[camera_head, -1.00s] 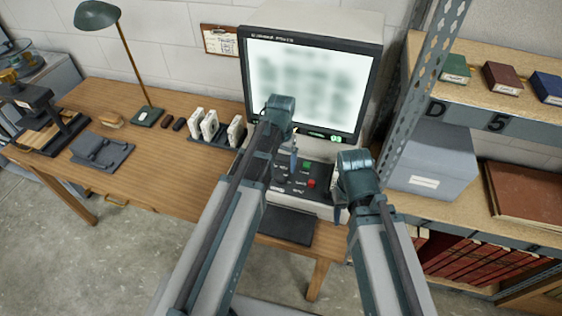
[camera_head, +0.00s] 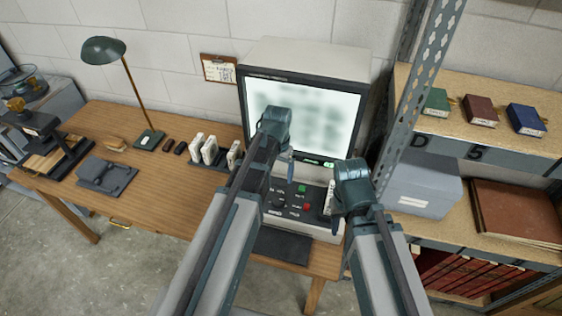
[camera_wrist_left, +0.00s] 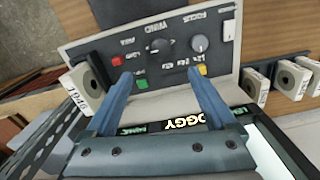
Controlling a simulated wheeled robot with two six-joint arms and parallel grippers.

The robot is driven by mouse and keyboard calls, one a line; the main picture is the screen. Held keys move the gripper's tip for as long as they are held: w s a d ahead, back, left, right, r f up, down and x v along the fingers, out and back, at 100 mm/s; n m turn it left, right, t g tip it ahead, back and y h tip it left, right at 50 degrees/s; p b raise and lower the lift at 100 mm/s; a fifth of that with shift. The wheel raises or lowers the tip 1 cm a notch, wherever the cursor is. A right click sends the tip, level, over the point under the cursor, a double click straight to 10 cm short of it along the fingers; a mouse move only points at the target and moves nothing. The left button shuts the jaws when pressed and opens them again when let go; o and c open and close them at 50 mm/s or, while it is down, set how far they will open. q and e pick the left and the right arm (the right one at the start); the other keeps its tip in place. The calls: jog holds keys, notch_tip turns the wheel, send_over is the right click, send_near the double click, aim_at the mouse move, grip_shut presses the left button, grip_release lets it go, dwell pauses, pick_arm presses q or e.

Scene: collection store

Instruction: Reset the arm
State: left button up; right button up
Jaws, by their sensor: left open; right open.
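My left gripper (camera_head: 291,158) is in front of the lower screen of the reader, above its control panel (camera_head: 290,202). In the left wrist view, my left gripper (camera_wrist_left: 165,90) has its two fingers spread, with nothing between them. The reader's screen (camera_head: 310,115) is lit with a blurred picture.
White film boxes (camera_head: 209,150) stand in a rack left of the reader. A green lamp (camera_head: 104,50) stands on the wooden desk (camera_head: 160,195). A metal shelf upright (camera_head: 415,110) is close on the right, with small books and a grey box (camera_head: 422,183) behind it.

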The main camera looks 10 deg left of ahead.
pick_arm(q)
jog(key=s+d+f+b, duration=0.1)
jog(key=s+d, duration=0.4)
jog(key=s, duration=0.2)
jog(key=s+d+f+m+y+b, duration=0.1)
jog(key=s+d, duration=0.4)
jog(key=s, duration=0.2)
jog(key=shift+s+f+m, duration=0.2)
jog(key=shift+s+m, duration=0.1)
pick_arm(e)
notch_tip(320, 180, down, 2)
jog(key=shift+f, duration=0.25)
pick_arm(q)
jog(key=shift+d, duration=0.1)
